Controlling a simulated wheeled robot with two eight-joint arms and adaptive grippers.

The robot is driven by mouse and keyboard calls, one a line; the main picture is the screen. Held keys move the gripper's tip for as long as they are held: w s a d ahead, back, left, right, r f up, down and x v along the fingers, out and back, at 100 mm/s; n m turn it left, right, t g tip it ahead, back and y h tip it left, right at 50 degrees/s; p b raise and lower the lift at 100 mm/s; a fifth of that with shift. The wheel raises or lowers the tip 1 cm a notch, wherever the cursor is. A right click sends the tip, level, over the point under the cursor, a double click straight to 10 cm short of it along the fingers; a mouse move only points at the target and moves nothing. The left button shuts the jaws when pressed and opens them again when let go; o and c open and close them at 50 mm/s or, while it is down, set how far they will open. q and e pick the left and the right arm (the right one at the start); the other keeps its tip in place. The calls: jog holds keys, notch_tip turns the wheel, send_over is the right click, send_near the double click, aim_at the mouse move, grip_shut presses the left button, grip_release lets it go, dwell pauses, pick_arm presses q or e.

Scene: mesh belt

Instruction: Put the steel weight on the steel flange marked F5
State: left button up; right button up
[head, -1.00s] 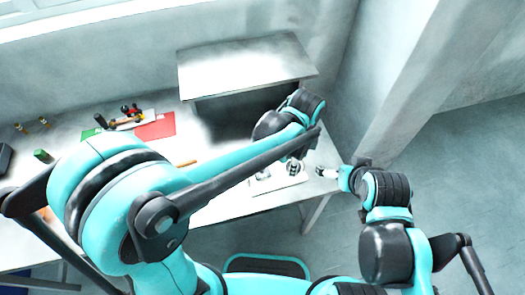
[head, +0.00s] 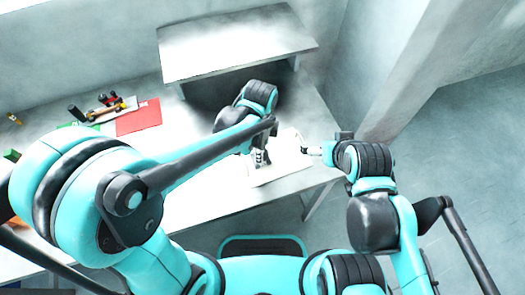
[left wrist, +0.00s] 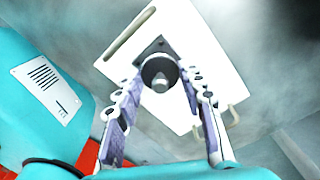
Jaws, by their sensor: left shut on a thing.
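In the left wrist view, my left gripper (left wrist: 162,78) is shut on a dark round piece with a grey knob, which I take to be the steel weight (left wrist: 160,82). A dark square plate (left wrist: 154,46) shows just beyond it on a white board; it may be a flange, but no F5 mark is readable. I cannot tell whether the weight touches the plate. In the head view, my left gripper (head: 262,159) points down over the white board (head: 287,172); the weight is too small to make out. My right gripper (head: 306,150) is near the board's right side, its fingers unclear.
A raised grey shelf (head: 235,45) stands at the back of the table. A red sheet (head: 138,118) and several tools (head: 103,107) lie to the left. The table's right edge is close to the board. A wall corner stands at the right.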

pick_arm(q)
jog(key=shift+w+d+f, duration=0.1)
jog(key=shift+f, duration=0.15)
jog(key=shift+a+r, duration=0.15)
jog(key=shift+a, duration=0.1)
jog(key=shift+d+f, duration=0.1)
jog(key=shift+f, duration=0.35)
jog(key=shift+f+b, duration=0.2)
jog(key=shift+b, duration=0.2)
jog(key=o, duration=1.3)
jog(key=shift+o, duration=0.2)
jog(key=shift+r, duration=0.1)
